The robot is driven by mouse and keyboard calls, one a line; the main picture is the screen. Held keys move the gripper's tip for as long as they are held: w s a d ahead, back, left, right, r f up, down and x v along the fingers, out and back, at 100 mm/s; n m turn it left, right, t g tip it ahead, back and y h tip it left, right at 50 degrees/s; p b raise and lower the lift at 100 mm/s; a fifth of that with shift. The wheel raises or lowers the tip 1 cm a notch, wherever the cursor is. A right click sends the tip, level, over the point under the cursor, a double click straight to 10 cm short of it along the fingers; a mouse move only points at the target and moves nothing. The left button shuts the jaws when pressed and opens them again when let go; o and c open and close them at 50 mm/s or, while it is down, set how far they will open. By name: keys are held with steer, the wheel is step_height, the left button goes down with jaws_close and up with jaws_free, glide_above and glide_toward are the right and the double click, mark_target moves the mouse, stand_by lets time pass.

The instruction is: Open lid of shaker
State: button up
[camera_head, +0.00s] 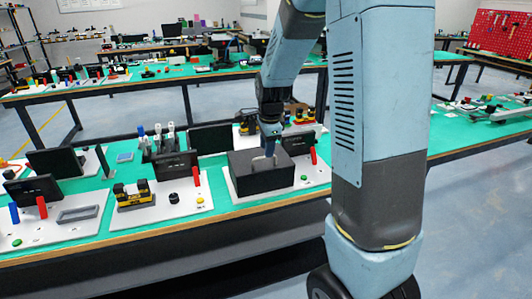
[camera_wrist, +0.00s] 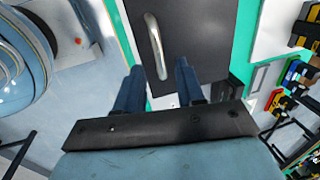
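The shaker (camera_head: 262,180) is a dark grey box on a white board on the green table. Its flat lid (camera_wrist: 205,30) is dark and lies closed on top. A curved silver handle (camera_wrist: 155,45) stands on the lid, also showing as a pale bar in the head view (camera_head: 265,157). My gripper (camera_wrist: 158,68) is open, its two blue-grey fingers on either side of the line of the handle's near end. In the head view my gripper (camera_head: 269,130) is just above the handle; contact cannot be told.
A black screen (camera_head: 210,139) stands behind the shaker, another screen (camera_head: 175,164) to its left. A red upright piece (camera_head: 313,155) stands to its right. A yellow and black device (camera_head: 134,194) sits further left. Green table (camera_head: 110,220) shows between boards.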

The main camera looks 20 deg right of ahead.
steer(key=shift+w+f, duration=0.15)
steer(key=shift+f, duration=0.6)
steer(key=shift+w+f, duration=0.15)
steer(key=shift+f, duration=0.55)
steer(key=shift+c, duration=0.5)
jaws_close()
steer(key=shift+w+a+r, duration=0.1)
steer(key=shift+a+r, duration=0.05)
